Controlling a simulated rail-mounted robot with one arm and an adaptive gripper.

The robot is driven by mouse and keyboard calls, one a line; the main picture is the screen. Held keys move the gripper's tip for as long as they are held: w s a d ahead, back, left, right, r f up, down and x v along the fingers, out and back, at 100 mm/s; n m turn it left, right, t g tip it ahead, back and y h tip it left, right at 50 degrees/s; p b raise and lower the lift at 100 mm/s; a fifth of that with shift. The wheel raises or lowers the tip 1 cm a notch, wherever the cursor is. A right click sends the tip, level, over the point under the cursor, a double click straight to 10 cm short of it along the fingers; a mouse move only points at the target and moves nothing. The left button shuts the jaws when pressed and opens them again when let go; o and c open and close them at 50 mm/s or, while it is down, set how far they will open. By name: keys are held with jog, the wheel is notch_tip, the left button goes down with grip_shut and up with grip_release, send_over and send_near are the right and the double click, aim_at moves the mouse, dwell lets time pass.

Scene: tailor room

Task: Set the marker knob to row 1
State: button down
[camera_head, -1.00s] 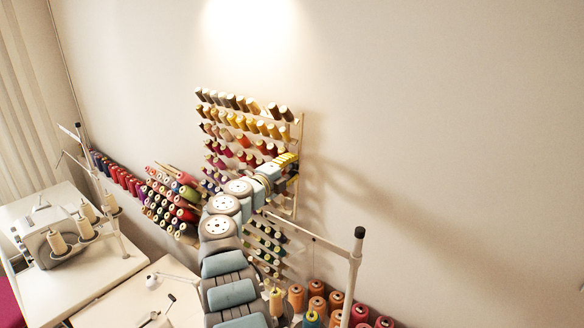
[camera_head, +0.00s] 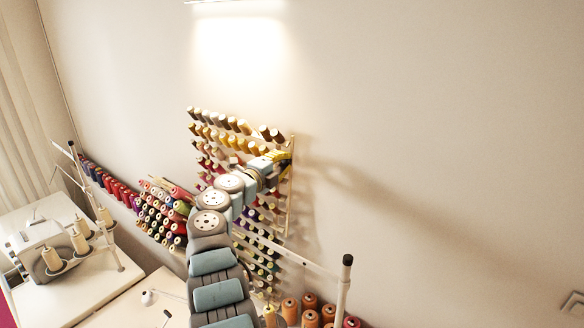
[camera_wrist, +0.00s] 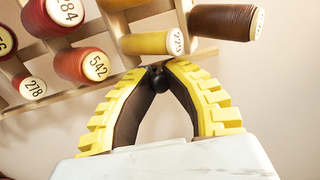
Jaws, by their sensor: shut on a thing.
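In the wrist view, my gripper's (camera_wrist: 160,70) yellow and dark fingers meet at their tips around a small black knob (camera_wrist: 158,78). The knob sits at the rack's edge, partly covered by the fingertips. In the head view, my gripper (camera_head: 284,156) is at the right side rail of the wall thread rack (camera_head: 290,205), a little below the rack's top right corner. The knob is hidden there by the gripper. No row labels can be read.
Numbered spools surround the fingers: a brown one (camera_wrist: 222,22), a yellow one (camera_wrist: 145,43) and a red one (camera_wrist: 80,65). Several orange cones (camera_head: 309,310) and a pole (camera_head: 343,290) stand below right. The wall (camera_head: 430,130) to the right is clear.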

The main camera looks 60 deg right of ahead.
jog(key=shift+r, duration=0.4)
jog(key=c, duration=1)
grip_release()
jog(key=shift+w+a+f, duration=0.15)
jog(key=shift+a, duration=0.75)
jog(key=a, duration=1)
